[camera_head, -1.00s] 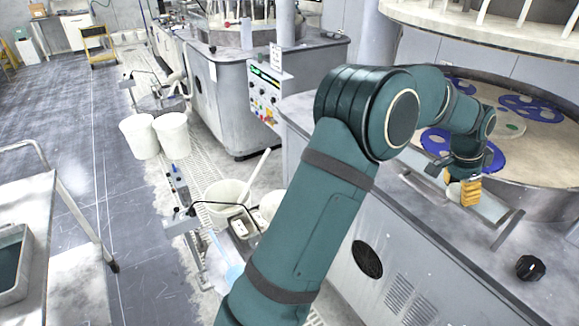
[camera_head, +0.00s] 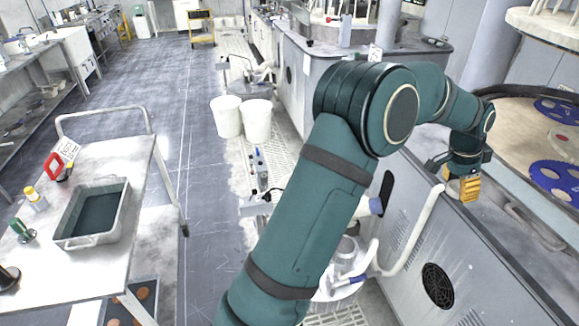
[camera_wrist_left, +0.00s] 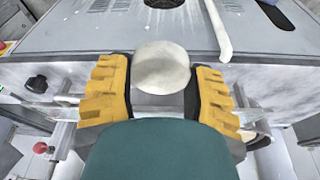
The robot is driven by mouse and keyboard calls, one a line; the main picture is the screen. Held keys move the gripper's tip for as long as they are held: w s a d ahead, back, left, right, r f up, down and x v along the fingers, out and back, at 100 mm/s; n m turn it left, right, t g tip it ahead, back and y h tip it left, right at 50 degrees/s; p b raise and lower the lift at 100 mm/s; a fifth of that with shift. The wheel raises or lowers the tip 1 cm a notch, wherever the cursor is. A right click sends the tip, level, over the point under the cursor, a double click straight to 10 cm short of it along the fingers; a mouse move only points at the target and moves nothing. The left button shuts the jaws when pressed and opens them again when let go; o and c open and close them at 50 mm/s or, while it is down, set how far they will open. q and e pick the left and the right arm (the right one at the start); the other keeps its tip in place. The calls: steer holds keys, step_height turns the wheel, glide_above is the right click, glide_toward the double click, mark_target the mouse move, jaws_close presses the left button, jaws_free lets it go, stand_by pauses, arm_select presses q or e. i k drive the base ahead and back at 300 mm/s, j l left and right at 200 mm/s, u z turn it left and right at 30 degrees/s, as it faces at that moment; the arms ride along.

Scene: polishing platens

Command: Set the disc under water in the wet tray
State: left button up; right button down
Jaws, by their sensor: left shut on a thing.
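My left gripper (camera_head: 463,187), with yellow fingers, is beside the grey polishing machine at the right of the head view. In the left wrist view the gripper (camera_wrist_left: 163,92) is shut on a pale, round disc (camera_wrist_left: 161,66), which sits between the yellow fingers. In the head view I cannot make the disc out clearly. The wet tray (camera_head: 86,241) is a grey, rectangular tray with a dark inside, on a cart at the left, far from the gripper. I cannot make out the water level. My right gripper is not in view.
The cart top (camera_head: 125,158) also holds a red-handled item (camera_head: 57,167), small bottles (camera_head: 36,199) and a dark stand (camera_head: 8,278). White buckets (camera_head: 257,121) stand on the floor beyond. The machine (camera_head: 440,240) with its platen (camera_head: 510,135) is at right. Open floor (camera_head: 205,190) lies beside the cart.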

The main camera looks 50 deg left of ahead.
mark_target(96, 229)
steer(key=j+u, duration=0.2)
steer(key=u, duration=0.3)
steer(key=i+j+u, duration=0.15)
steer(key=u, duration=0.3)
steer(key=i+j+u, duration=0.15)
steer(key=u, duration=0.35)
steer(key=i+j+u, duration=0.1)
steer(key=u, duration=0.4)
steer(key=i+u, duration=0.2)
steer(key=u, duration=0.3)
steer(key=i+u, duration=0.15)
steer(key=u, duration=0.3)
steer(key=i+l+u, duration=0.1)
steer(key=u, duration=0.4)
